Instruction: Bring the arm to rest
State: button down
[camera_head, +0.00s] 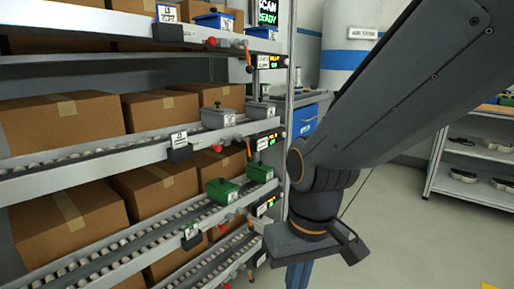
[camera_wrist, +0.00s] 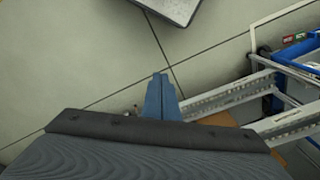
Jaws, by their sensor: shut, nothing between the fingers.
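My gripper's blue fingers (camera_wrist: 161,96) show in the wrist view, pressed together with nothing between them. In the head view my gripper (camera_head: 298,275) points down below the dark wrist, at the lower middle of the picture. It hangs over the floor, to the right of the flow rack's end. My dark arm comes in from the upper right and bends down at the wrist. The fingertips' lower part is cut off by the bottom edge of the head view.
The flow rack (camera_head: 95,165) fills the left, with cardboard boxes (camera_head: 62,122), grey bins (camera_head: 218,117) and green bins (camera_head: 222,191) on its levels. A shelf unit (camera_head: 475,157) stands at the right. Open floor (camera_head: 420,240) lies between. A blue-framed structure (camera_wrist: 285,70) shows right in the wrist view.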

jog(key=s+d+r+m+h+p, duration=0.1)
jog(key=s+d+r+m+p, duration=0.1)
jog(key=d+r+p, duration=1)
notch_tip(320, 180, up, 4)
jog(key=m+p, duration=0.1)
jog(key=p, duration=0.6)
jog(key=shift+s+d+m, duration=0.2)
jog(key=shift+d+m, duration=0.1)
jog(key=shift+a+f, duration=0.1)
jog(key=shift+a, duration=0.05)
dwell(0.9)
